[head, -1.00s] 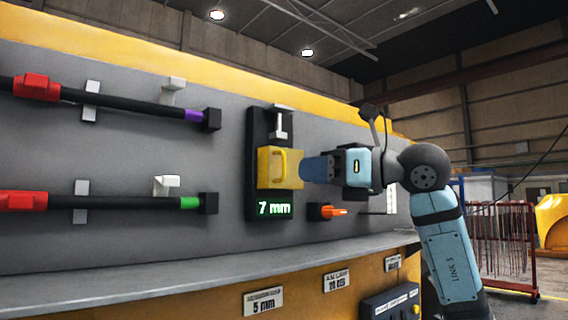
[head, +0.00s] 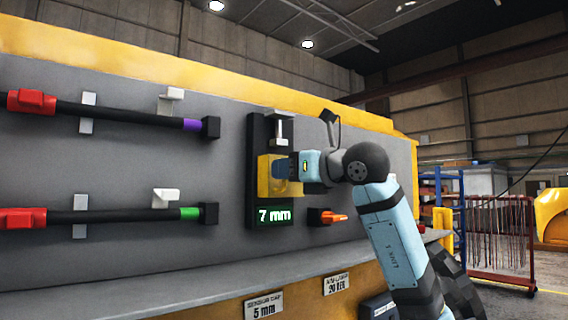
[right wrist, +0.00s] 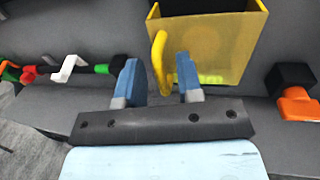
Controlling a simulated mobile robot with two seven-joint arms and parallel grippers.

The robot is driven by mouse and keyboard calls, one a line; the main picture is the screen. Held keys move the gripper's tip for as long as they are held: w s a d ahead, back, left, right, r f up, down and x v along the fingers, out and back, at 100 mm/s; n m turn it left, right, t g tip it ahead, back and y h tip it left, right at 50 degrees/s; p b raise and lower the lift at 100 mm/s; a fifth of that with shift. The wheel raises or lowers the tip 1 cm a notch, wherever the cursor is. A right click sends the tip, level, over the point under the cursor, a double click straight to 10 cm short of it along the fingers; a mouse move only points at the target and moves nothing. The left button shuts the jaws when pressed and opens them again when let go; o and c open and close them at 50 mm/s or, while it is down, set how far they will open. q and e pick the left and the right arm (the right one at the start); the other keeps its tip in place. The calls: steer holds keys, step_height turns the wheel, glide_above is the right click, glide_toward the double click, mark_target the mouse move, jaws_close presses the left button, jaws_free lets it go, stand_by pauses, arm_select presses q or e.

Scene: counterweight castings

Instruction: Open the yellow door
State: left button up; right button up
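The yellow door (head: 265,181) is on the dark upright panel above the green 7 mm display (head: 274,216), and it appears closed. My right gripper (head: 281,168) is in front of it and hides much of it. In the right wrist view the yellow door (right wrist: 228,45) fills the top right of centre, with its yellow bar handle (right wrist: 158,62) at its left edge. The two blue fingers of my right gripper (right wrist: 158,60) are apart, with the handle between them, nearer the right finger. No grip on the handle shows. My left gripper is not in view.
An orange-handled black switch (head: 328,217) is right of the display. Black bars with red clamps (head: 30,103) and white hooks (head: 170,100) are mounted at left. A grey ledge (head: 150,285) runs below the wall. A red rack (head: 498,240) stands at right.

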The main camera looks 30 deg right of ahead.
steer(key=shift+w+a, duration=0.15)
steer(key=shift+w, duration=0.4)
